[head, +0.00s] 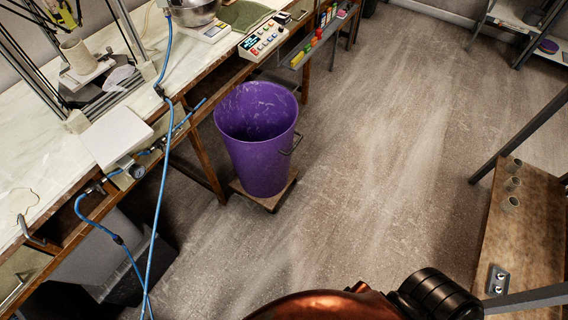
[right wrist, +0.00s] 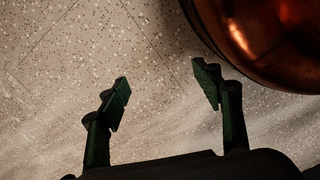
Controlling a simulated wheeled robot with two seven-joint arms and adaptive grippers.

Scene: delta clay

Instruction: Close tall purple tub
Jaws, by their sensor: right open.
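The tall purple tub (head: 262,150) stands upright on a small low wheeled-looking board (head: 268,196) on the floor, beside the workbench. Its top is open and I see into its empty-looking inside; no lid is on it. A wire handle (head: 291,145) is on its right side. A small flat purple round thing (head: 547,46) lies on a shelf at the far top right; I cannot tell whether it is a lid. My right gripper (right wrist: 163,85) is open and empty above bare floor in the right wrist view. The tub is not in that view. My left gripper is not in view.
The long workbench (head: 110,137) runs along the left, with a control box (head: 263,37) on it. A blue hose (head: 160,190) hangs over its front edge. A wooden table (head: 525,225) with small cups stands at right. The floor (head: 390,150) between is clear.

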